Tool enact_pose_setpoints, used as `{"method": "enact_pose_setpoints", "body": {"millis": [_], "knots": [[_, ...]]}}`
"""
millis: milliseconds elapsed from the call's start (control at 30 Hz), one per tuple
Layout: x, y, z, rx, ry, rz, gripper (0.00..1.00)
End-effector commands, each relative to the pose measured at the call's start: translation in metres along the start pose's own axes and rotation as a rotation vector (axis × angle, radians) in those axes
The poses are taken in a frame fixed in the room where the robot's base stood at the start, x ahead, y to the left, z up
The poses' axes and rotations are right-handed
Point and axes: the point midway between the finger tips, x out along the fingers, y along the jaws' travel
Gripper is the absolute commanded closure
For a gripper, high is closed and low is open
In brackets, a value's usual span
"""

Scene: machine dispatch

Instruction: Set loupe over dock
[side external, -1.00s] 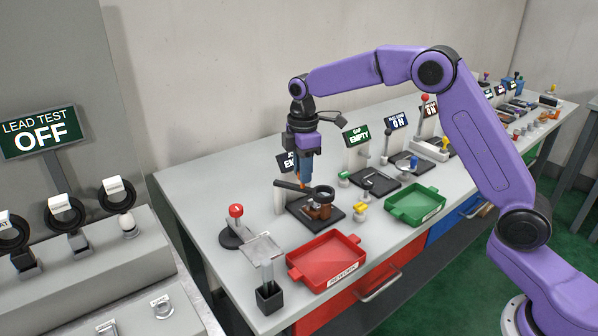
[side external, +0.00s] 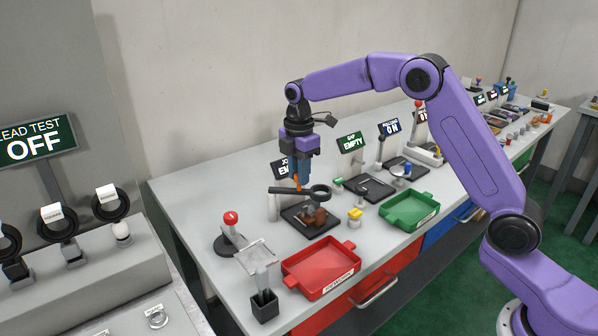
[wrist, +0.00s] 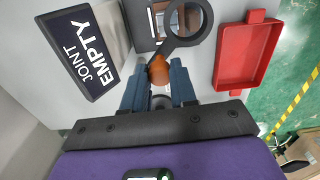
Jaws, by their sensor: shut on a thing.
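My gripper (side external: 297,182) is shut on the black loupe (side external: 322,191), at an orange-brown grip that shows between the fingers in the wrist view (wrist: 158,72). In the side view the ring appears above the brown pieces, with a gap. In the wrist view the ring (wrist: 204,33) overlaps the dock's right part.
A JOINT EMPTY sign (wrist: 80,50) stands beside the dock. A red tray (side external: 320,268) and a green tray (side external: 409,209) lie nearer the bench front. A red-knobbed lever (side external: 231,218) and a clear plate on a stand (side external: 257,257) are at left. A yellow knob (side external: 355,214) stands right of the dock.

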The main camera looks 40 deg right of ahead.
Motion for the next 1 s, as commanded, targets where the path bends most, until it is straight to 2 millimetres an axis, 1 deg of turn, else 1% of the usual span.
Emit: {"method": "enact_pose_setpoints", "body": {"millis": [33,67,100,133,433,567,667,1000], "knots": [[-0.002,0.002,0.0,-0.001,0.0,0.008,1.0],[-0.002,0.002,0.0,-0.001,0.0,0.009,0.7],[-0.002,0.002,0.0,0.0,0.0,0.009,0.57],[-0.002,0.002,0.0,0.0,0.0,0.009,0.47],[-0.001,0.001,0.0,0.001,0.0,0.005,0.47],[-0.009,0.001,0.0,0.002,0.0,0.006,0.47],[-0.023,0.002,0.0,0.002,0.0,0.008,0.47],[-0.094,0.001,0.0,0.002,0.001,0.011,0.47]]}}
